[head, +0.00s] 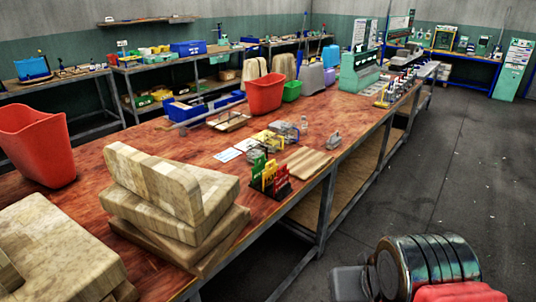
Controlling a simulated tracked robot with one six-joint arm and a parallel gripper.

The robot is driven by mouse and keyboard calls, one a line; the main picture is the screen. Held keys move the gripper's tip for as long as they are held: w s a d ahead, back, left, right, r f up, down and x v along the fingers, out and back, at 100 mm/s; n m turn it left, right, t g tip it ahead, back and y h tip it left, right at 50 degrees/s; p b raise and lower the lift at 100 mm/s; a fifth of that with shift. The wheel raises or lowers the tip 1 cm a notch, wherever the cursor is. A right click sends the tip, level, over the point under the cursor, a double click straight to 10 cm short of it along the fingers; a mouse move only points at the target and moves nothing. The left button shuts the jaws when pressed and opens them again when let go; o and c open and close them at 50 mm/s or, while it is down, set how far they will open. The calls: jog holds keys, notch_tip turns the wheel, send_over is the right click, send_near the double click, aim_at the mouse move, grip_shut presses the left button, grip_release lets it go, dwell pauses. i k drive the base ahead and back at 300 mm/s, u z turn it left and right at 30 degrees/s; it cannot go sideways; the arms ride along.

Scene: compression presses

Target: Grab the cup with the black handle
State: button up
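I cannot make out a cup with a black handle in the head view; several items on the long red-brown workbench (85,185) are too small to identify. My gripper's fingers are not visible. A dark metallic cylinder with a red ribbed part at the bottom right seems to be part of my arm, off the bench's right side. A small clear object (304,124) and a small grey object (333,141) stand mid-bench, but I see no black handle on either.
Stacked wood-patterned blocks (170,190) fill the near bench, with a red bin (36,150) to their left. Another red bin (265,94), a blue tray (190,112) and a green machine (358,70) stand farther back. The grey floor (450,180) on the right is open.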

aim_at(259, 152)
jog(key=z, duration=1.45)
jog(key=i, duration=2.6)
jog(key=u, duration=0.35)
